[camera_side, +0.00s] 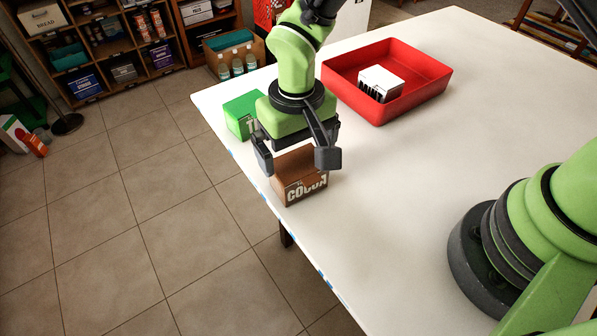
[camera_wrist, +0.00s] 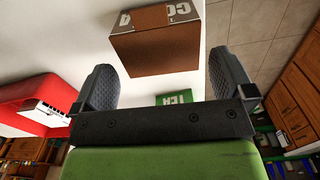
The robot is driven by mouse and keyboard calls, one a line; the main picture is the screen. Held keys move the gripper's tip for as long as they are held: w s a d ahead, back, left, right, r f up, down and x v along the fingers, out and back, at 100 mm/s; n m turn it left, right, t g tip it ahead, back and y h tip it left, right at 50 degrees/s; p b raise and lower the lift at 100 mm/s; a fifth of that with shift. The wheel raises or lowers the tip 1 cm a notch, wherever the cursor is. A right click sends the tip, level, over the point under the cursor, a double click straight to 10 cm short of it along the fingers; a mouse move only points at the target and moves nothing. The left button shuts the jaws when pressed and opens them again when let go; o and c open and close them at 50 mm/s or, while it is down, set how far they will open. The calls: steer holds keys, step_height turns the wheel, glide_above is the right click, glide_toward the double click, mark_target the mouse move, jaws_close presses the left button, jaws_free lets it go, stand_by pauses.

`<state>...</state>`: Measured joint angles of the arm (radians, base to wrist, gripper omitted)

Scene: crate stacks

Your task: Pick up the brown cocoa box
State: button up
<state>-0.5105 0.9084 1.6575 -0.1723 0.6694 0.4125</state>
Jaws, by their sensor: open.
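The brown cocoa box (camera_side: 300,180) stands on the white table near its left edge, its white lettering facing the side camera. In the wrist view the cocoa box (camera_wrist: 155,48) lies ahead of and between the open fingers. My gripper (camera_side: 297,160) is open, with its fingers above and around the back part of the box in the side view. The gripper also shows in the wrist view (camera_wrist: 160,88). No contact between fingers and box is visible. The gripper hides part of the box's top in the side view.
A green tea box (camera_side: 243,115) stands close behind the gripper; it also shows in the wrist view (camera_wrist: 174,97). A red tray (camera_side: 425,95) at the back holds a white box (camera_side: 381,83) with dark lettering. The table's left edge is close. The table's middle is clear.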

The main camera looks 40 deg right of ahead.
mark_target(298, 163)
step_height(298, 163, down, 6)
steer(key=shift+s+r, duration=0.15)
steer(key=c, duration=0.7)
